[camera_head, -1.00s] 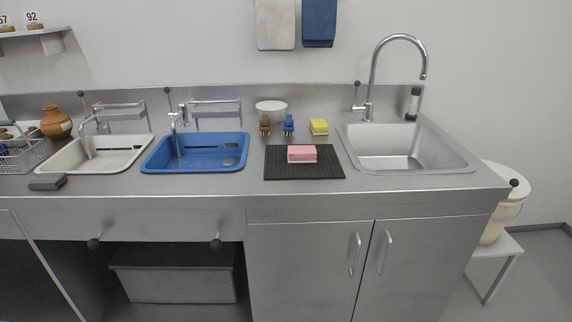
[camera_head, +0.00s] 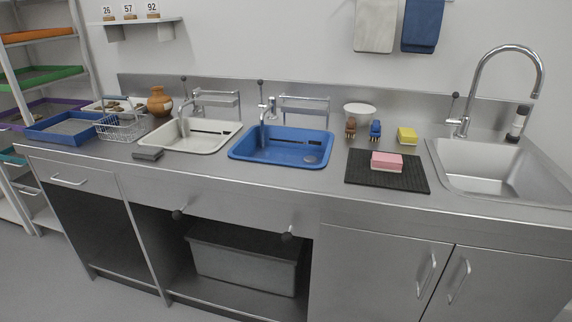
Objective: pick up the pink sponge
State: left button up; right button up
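The pink sponge (camera_head: 387,161) is a small block with a pink top and a paler lower part. It lies on the black ribbed mat (camera_head: 410,181) on the steel counter, between the blue basin and the steel sink. Neither of my grippers shows in the head view.
The blue basin (camera_head: 283,158) and white basin (camera_head: 153,136) are left of the mat. A yellow sponge (camera_head: 407,135), brown brush (camera_head: 351,128), blue brush (camera_head: 376,130) and white bowl (camera_head: 360,112) stand behind it. The steel sink (camera_head: 470,187) is right. A wire basket (camera_head: 121,127) stands left.

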aim_at(380, 161)
jog(key=k, duration=0.5)
jog(key=z, duration=1.8)
jog(key=i, duration=1.25)
jog(key=u, duration=0.45)
